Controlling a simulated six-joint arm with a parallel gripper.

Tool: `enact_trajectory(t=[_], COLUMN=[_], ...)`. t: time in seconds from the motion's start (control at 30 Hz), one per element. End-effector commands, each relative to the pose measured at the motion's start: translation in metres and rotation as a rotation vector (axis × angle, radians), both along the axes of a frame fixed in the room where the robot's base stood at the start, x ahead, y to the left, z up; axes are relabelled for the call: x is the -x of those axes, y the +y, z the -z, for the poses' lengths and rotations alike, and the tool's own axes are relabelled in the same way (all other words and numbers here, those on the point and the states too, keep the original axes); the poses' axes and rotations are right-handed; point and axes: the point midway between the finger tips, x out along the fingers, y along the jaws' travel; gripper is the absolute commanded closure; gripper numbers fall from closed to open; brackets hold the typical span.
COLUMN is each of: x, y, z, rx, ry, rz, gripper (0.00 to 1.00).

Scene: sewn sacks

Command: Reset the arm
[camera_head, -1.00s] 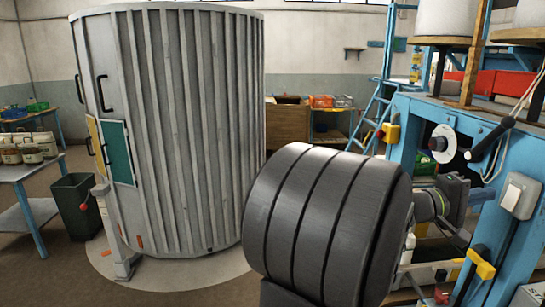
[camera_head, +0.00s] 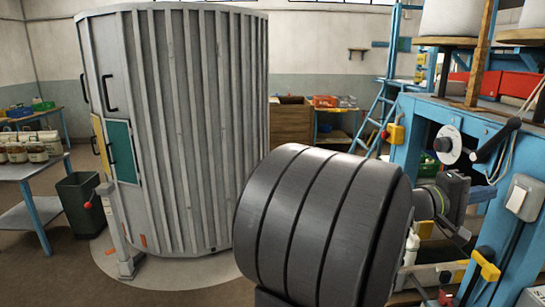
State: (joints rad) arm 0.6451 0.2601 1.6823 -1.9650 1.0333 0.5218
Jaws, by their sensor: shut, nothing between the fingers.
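My arm's dark ribbed link (camera_head: 325,225) fills the lower middle of the view, close to the camera. Beyond its right end, my gripper (camera_head: 476,195) shows small beside the blue machine frame. It is shut and empty, with its fingertips hard to make out against the machine. The near link hides part of my wrist. No sack can be made out.
A tall grey ribbed cabinet (camera_head: 195,130) stands left of my arm. The blue machine frame (camera_head: 415,150) with a lever and switch boxes is close on the right. A dark green bin (camera_head: 78,208) and a side table (camera_head: 30,172) stand at far left.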

Motion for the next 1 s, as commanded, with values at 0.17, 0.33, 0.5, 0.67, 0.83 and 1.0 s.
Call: enact_trajectory(t=[0.17,0.33,0.5,0.67,0.83,1.0], x=[-0.001,-0.001,-0.001,0.0,0.022,0.04], y=[-0.008,0.024,0.058,0.086,0.087,0.094], z=[0.014,0.019,0.023,0.027,0.045,0.063], rx=[-0.002,0.001,0.001,-0.002,-0.116,-0.224], ry=[0.002,-0.001,-0.001,-0.002,-0.045,-0.087], rz=[-0.003,-0.005,-0.004,-0.002,0.036,0.063], gripper=[1.0,1.0,1.0,1.0,1.0,1.0])
